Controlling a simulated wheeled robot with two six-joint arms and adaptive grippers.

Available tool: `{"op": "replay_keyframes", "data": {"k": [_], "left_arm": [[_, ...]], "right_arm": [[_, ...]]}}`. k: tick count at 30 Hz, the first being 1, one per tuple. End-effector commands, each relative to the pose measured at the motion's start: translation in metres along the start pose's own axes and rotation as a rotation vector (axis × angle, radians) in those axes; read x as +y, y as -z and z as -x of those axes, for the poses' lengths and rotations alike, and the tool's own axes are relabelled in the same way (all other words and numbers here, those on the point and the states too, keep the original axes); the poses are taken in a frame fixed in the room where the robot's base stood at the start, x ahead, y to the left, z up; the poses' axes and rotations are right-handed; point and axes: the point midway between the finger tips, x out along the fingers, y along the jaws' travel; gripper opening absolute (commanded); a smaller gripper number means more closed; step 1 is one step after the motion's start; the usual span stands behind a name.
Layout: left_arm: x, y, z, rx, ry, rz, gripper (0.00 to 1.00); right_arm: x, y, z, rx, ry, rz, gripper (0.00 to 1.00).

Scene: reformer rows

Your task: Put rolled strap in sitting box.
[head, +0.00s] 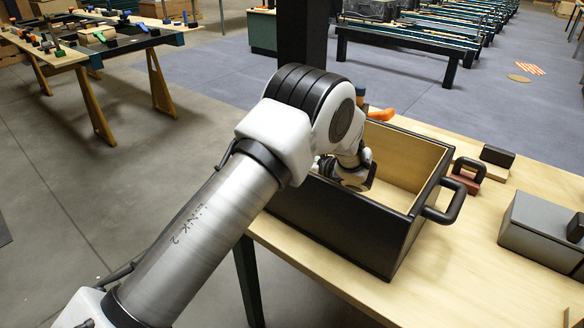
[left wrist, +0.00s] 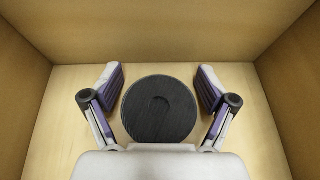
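The sitting box (head: 425,222) is black outside with bare pale wood inside, and stands open-topped on the wooden table. My left arm reaches over its near-left wall, and my left gripper (head: 352,180) is down inside it. In the left wrist view the rolled strap (left wrist: 160,108), a dark round coil seen from above, lies on the box's pale floor. The left gripper's fingers (left wrist: 160,90) are spread on either side of it, with a narrow gap at each side. In the head view the strap is hidden by the arm and box wall. My right gripper is out of view.
A grey box (head: 540,232) stands at the right on the table (head: 470,275).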

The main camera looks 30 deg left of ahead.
Motion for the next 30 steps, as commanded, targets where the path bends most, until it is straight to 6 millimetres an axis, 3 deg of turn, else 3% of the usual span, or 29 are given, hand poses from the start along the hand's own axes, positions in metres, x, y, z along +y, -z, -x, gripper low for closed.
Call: {"op": "replay_keyframes", "data": {"k": [7, 15, 18, 27, 30], "left_arm": [[-0.001, -0.004, 0.009, -0.001, 0.002, -0.001, 0.83], [-0.001, -0.004, 0.063, -0.003, 0.003, 0.000, 0.83], [0.000, -0.004, 0.074, -0.001, 0.002, -0.001, 0.83], [0.000, -0.004, 0.077, 0.000, 0.000, 0.000, 0.83], [0.000, -0.017, 0.082, 0.000, 0.000, 0.000, 0.83]], "right_arm": [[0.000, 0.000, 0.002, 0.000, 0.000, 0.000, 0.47], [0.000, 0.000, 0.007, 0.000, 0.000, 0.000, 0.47], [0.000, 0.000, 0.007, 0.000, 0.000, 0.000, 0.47], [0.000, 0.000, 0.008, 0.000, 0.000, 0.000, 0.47], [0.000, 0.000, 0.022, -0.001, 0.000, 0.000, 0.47]]}}
